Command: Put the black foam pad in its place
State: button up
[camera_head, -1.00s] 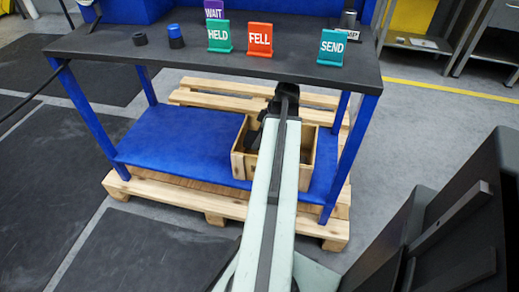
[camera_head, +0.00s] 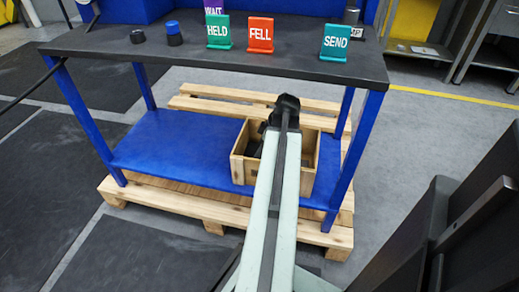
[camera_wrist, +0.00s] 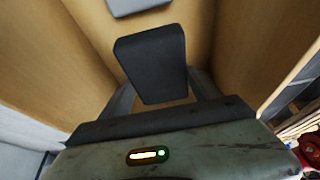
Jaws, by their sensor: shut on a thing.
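The black foam pad (camera_wrist: 152,62) is a dark slab with rounded edges, in the middle of the wrist view. My gripper (camera_wrist: 162,92) is shut on it, with a finger on each side. Wooden walls of the crate (camera_wrist: 235,50) stand to both sides of the pad in that view. In the head view the open wooden crate (camera_head: 238,168) stands on the blue lower shelf (camera_head: 165,145). My arm reaches over it and hides much of its inside. Dark shapes show inside the crate, but I cannot tell pad from gripper there.
A flat grey thing (camera_wrist: 138,6) shows beyond the pad. The dark bench top (camera_head: 180,62) overhangs the shelf, with HELD (camera_head: 218,31), FELL (camera_head: 260,35) and SEND (camera_head: 335,42) signs on it. Blue legs (camera_head: 355,150) flank the shelf. The shelf is clear left of the crate.

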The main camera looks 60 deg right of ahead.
jog(key=o, duration=1.3)
jog(key=shift+o, duration=0.2)
jog(key=p+v, duration=1.2)
jog(key=v, duration=0.1)
jog(key=shift+w+r, duration=0.15)
jog(key=shift+w, duration=0.1)
